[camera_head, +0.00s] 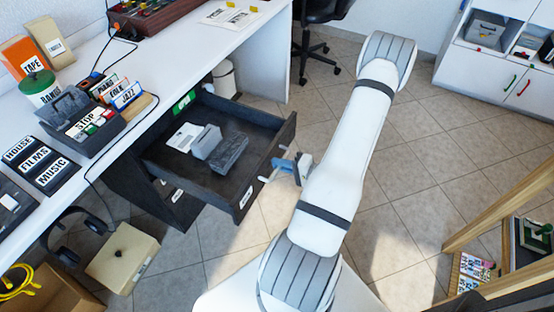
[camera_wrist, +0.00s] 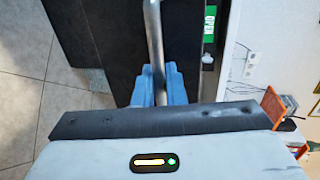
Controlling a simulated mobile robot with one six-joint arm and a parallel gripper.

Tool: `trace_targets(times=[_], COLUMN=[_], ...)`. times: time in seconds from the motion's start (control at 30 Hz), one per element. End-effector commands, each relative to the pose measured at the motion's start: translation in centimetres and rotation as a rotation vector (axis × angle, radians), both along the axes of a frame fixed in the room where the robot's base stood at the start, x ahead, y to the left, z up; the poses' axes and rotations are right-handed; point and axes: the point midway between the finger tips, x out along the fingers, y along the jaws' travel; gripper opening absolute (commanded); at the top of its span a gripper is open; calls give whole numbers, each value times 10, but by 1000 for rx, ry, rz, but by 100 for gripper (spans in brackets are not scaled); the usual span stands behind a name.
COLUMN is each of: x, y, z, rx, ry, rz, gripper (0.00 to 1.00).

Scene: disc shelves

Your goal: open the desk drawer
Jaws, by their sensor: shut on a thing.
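The dark desk drawer (camera_head: 284,136) is pulled well out from under the white desk (camera_head: 180,62), and its inside shows. My gripper (camera_head: 284,166) is at the outer side of the drawer front. In the wrist view, the blue fingers of my gripper (camera_wrist: 157,90) are shut on the metal bar handle (camera_wrist: 154,35), one finger on each side. The dark drawer front (camera_wrist: 105,45) fills the middle of that view. In the head view the handle is mostly hidden by the fingers.
Grey blocks (camera_head: 229,152) and a white item (camera_head: 183,137) lie in the drawer. A cream box (camera_head: 122,258) and dark headphones (camera_head: 75,228) are at the lower left. A wooden-framed shelf (camera_head: 500,205) stands at right. Tiled floor (camera_head: 405,180) is clear around my arm.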

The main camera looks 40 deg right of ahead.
Motion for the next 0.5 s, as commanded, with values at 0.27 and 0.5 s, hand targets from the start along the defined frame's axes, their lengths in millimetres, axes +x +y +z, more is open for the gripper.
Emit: trace_targets(times=[0.27, 0.5], x=[4, 5], y=[2, 4], z=[0, 0], rx=[-5, -5], ry=[-3, -3], rz=[11, 16], gripper=[0, 25])
